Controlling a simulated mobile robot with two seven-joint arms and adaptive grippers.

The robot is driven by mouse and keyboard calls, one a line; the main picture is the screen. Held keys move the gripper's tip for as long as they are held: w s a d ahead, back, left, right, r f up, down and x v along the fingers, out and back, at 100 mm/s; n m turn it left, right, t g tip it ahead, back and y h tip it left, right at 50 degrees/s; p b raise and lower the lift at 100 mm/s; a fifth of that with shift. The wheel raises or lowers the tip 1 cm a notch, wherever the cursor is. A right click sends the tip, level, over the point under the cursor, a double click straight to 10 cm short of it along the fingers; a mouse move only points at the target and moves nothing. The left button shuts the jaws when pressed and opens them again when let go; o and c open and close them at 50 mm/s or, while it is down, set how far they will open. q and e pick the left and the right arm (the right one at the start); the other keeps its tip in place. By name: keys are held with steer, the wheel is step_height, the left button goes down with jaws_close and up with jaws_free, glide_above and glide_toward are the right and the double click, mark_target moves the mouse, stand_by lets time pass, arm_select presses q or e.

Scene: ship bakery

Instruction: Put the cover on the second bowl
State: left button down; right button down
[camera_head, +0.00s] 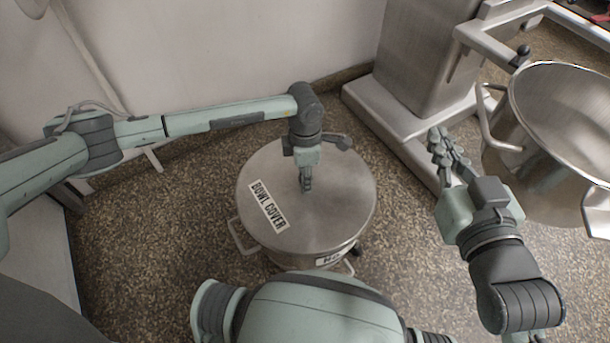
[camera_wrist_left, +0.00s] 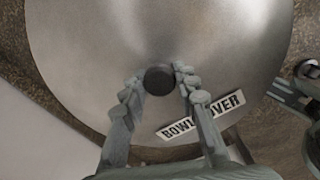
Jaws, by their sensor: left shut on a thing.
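The round steel bowl cover (camera_head: 335,205), labelled "BOWL COVER", lies level over a steel bowl (camera_head: 300,261) on the floor. I cannot tell whether its rim touches the bowl all round. A partly hidden label shows on the bowl's front. My left gripper (camera_head: 306,186) points down at the cover's middle. In the left wrist view its fingers (camera_wrist_left: 158,88) are on both sides of the cover's dark knob (camera_wrist_left: 159,79), and the cover (camera_wrist_left: 100,50) fills much of the view. My right gripper (camera_head: 442,150) is open and empty, to the right of the cover.
A steel mixer (camera_head: 420,60) stands at the back right, with another open, empty-looking bowl (camera_head: 560,110) at the right. A pale wall (camera_head: 220,50) runs behind the cover. Speckled floor (camera_head: 390,255) is clear between the covered bowl and the mixer.

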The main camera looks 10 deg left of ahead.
arm_select(q)
steer(key=shift+f+b, duration=0.8)
steer(key=shift+f, duration=0.3)
stand_by(1.0)
steer(key=c, duration=1.1)
jaws_free()
step_height(320, 180, up, 12)
steer(key=shift+r, duration=0.1)
